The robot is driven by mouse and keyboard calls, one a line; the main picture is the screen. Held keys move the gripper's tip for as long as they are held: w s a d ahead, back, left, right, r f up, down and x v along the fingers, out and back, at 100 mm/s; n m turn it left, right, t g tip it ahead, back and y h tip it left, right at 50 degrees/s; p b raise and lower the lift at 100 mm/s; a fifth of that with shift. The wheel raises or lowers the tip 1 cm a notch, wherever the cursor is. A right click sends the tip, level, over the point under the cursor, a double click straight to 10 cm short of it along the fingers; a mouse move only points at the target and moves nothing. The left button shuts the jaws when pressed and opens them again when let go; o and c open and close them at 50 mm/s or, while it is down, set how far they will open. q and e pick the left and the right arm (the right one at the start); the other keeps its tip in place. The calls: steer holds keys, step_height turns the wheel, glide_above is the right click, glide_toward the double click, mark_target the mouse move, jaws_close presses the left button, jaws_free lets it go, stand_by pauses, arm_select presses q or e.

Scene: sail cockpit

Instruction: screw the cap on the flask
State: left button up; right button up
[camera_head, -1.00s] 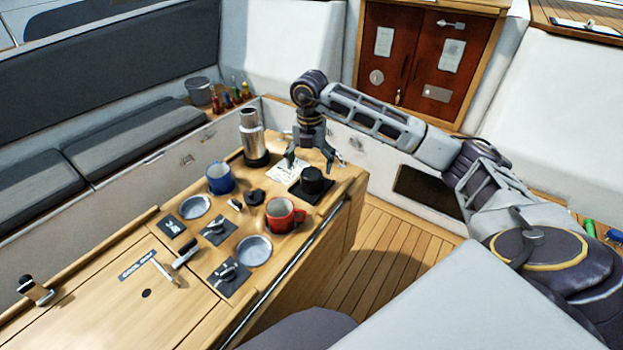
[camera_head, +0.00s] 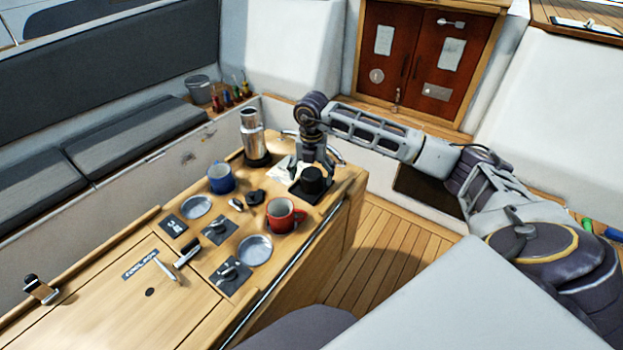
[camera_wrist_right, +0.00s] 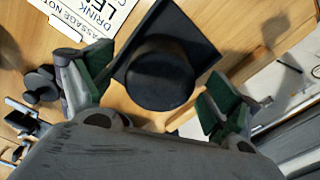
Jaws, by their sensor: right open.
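The silver flask (camera_head: 252,132) stands upright on a dark round base at the back of the wooden table; its top shows no cap. The black round cap (camera_head: 312,181) sits on a black square mat (camera_head: 325,194) to the right of the flask. It also shows in the right wrist view (camera_wrist_right: 160,75). My right gripper (camera_head: 314,164) is low, just behind the cap in the head view. In the wrist view its green-padded fingers are open, one on each side of the cap, with gaps visible. My left gripper is out of view.
A printed card (camera_wrist_right: 85,22) lies beside the mat. A blue mug (camera_head: 221,180) and a red mug (camera_head: 284,216) stand nearer. Round metal dishes (camera_head: 254,250) and black switch panels (camera_head: 232,278) fill the front. A rail (camera_head: 290,275) runs along the table's right edge.

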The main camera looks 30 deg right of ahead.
mark_target(312, 173)
steer(key=shift+c, duration=0.3)
steer(key=c, duration=1)
steer(key=shift+r, duration=0.1)
steer(key=shift+c, duration=0.2)
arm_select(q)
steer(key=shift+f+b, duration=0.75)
arm_select(e)
steer(key=shift+r, duration=4.95)
